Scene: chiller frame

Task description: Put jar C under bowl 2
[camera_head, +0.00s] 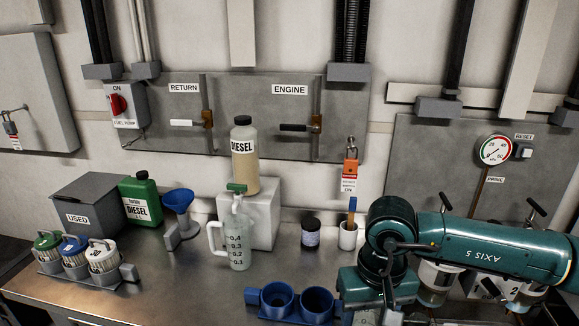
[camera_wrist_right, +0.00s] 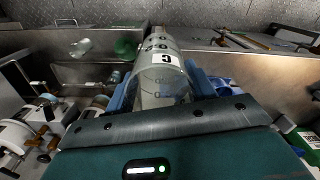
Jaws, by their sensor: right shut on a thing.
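My right gripper (camera_wrist_right: 160,80) is shut on jar C (camera_wrist_right: 160,72), a clear jar with a white "C" label, between blue fingers in the right wrist view. In the head view my right arm comes in from the right and largely hides the gripper. A pale piece shows below it at the bottom edge. Whether the jar is clear of its holder I cannot tell. A unit marked "2" (camera_head: 512,291) shows beyond my arm, partly hidden; bowl 2 itself is not clearly seen. My left gripper is not in view.
A blue holder with round cups (camera_head: 277,300) sits at the bench's front, left of my right arm. A measuring jug (camera_head: 238,240), a dark jar (camera_head: 311,233) and a white cup (camera_head: 348,236) stand behind it. Used filters (camera_head: 75,257) stand far left.

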